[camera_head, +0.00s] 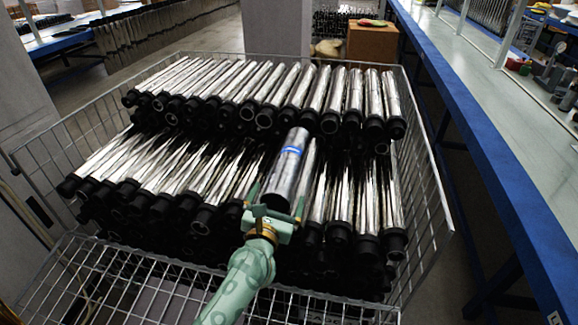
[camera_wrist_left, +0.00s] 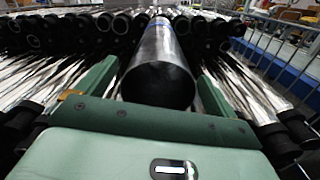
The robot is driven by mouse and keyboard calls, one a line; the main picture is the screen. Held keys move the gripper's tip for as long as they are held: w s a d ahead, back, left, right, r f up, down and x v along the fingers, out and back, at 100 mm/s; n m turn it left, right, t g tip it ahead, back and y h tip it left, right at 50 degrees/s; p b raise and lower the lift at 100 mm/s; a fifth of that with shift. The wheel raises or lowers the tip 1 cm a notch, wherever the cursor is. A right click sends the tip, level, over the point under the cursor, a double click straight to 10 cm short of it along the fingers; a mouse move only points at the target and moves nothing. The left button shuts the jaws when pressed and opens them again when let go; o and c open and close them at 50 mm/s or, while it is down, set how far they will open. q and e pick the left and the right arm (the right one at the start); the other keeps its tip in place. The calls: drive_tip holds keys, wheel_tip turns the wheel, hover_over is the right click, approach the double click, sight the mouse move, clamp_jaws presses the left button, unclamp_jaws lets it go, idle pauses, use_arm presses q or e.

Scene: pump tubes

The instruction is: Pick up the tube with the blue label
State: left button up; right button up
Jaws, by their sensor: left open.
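The tube with the blue label (camera_head: 287,168) is a grey metal cylinder with a blue band near its far end. It lies on top of the other tubes near the middle of the wire basket, its open dark end toward me. My left gripper (camera_head: 275,203) is open at this near end, one finger on each side of the tube. In the left wrist view the tube (camera_wrist_left: 158,72) lies between the two green fingers, and part of the blue band shows at its far end. I cannot tell whether the fingers touch it. My right gripper is not in view.
The wire basket (camera_head: 436,205) holds several rows of shiny tubes (camera_head: 130,165) with black end caps, close on both sides of my gripper. A long blue-edged bench (camera_head: 500,150) runs along the right. A cardboard box (camera_head: 372,43) stands behind the basket.

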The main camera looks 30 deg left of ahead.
sight(289, 166)
use_arm(q)
drive_tip(key=x, duration=0.4)
drive_tip(key=shift+b, duration=0.3)
drive_tip(key=shift+c, duration=0.3)
drive_tip(key=c, duration=1.5)
drive_tip(key=shift+r, duration=0.1)
